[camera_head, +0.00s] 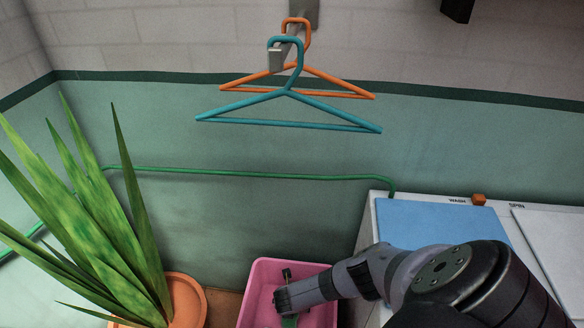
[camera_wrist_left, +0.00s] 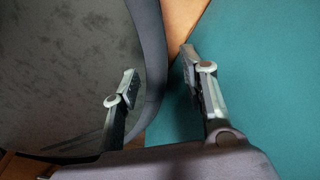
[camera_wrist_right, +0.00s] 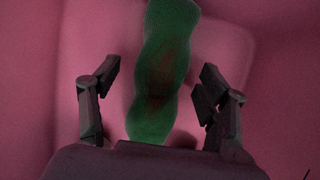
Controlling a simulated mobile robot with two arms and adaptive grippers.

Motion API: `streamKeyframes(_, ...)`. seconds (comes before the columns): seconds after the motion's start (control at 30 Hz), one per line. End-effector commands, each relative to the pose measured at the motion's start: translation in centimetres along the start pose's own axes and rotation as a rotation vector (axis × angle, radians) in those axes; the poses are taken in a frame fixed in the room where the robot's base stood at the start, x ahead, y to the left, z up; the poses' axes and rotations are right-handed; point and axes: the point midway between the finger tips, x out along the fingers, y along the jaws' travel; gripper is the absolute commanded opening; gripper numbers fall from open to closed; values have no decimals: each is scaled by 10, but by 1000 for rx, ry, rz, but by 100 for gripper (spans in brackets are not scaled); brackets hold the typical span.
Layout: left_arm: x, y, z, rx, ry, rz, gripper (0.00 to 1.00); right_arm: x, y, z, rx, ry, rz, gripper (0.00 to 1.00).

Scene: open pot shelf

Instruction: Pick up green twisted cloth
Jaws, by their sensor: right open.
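The green twisted cloth (camera_wrist_right: 160,75) lies in the pink tub (camera_head: 262,283). In the right wrist view it runs lengthwise between the two fingers of my right gripper (camera_wrist_right: 157,97), with a gap on each side. A small green part of it (camera_head: 289,321) shows in the head view beside the gripper. My right gripper (camera_head: 284,287) is open and reaches down into the tub. My left gripper (camera_wrist_left: 168,85) is open and empty in its wrist view and is out of the head view.
A washing machine with a blue lid (camera_head: 445,222) stands to the right of the tub. A potted plant (camera_head: 100,205) stands to the left. A teal hanger (camera_head: 288,108) and an orange hanger (camera_head: 335,82) hang from a wall hook above.

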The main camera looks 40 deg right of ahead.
Motion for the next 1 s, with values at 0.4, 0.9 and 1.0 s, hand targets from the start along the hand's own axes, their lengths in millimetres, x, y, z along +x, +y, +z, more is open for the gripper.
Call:
streamKeyframes(0.4,0,0,-2,1,3,0,40,0,0,0,0,0,-1,45)
streamKeyframes(0.9,0,0,-4,1,6,0,40,0,-1,0,0,0,-1,12)
streamKeyframes(1.0,0,0,-4,1,6,0,40,0,-1,0,0,-1,-1,11)
